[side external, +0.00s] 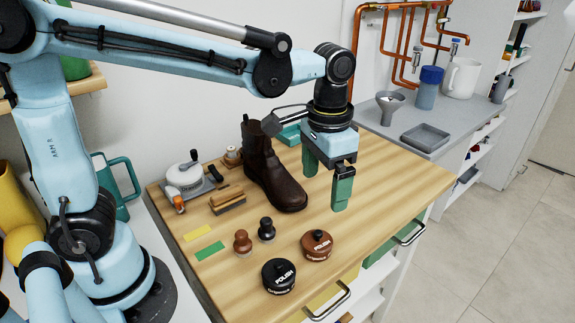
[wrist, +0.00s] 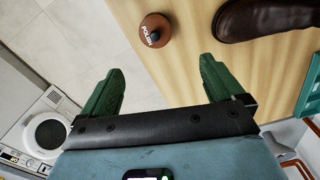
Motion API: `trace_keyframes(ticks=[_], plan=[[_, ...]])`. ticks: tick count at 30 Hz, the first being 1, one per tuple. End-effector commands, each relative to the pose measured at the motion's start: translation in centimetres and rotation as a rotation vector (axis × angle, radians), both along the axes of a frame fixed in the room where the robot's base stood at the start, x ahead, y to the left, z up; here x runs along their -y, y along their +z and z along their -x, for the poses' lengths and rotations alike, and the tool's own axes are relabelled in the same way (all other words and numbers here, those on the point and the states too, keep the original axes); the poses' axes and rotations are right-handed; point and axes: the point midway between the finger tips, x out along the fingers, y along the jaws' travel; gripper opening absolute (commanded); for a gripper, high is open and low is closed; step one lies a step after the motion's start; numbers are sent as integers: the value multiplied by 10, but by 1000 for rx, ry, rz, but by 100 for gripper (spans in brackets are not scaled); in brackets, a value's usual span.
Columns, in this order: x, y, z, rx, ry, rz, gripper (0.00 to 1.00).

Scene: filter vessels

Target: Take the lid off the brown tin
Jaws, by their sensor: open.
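The brown tin (side external: 317,245) stands on the wooden worktop with its lid on; the lid has a dark knob and the word POLISH. It also shows in the wrist view (wrist: 155,30), beyond the fingertips and between their lines. A black tin (side external: 279,276) with a similar knobbed lid stands just to its left and nearer the camera. My gripper (side external: 327,182) has green fingers and hangs above the worktop, behind the brown tin and clear of it. In the wrist view my gripper (wrist: 158,75) is open, with nothing between its fingers.
A brown boot (side external: 272,175) stands left of my gripper. Two knobbed daubers, brown (side external: 242,241) and black (side external: 266,229), stand left of the tins. A brush (side external: 228,201) lies behind them. The worktop (side external: 385,187) is bare to the right of my gripper.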

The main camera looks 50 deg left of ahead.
Motion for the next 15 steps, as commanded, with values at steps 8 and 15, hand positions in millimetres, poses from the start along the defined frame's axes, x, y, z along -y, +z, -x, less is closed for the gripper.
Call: trace_keyframes(ticks=[8,15], plan=[[2,-26,0,-10,-4,-3,95],[2,-58,0,-9,-4,-2,95]])
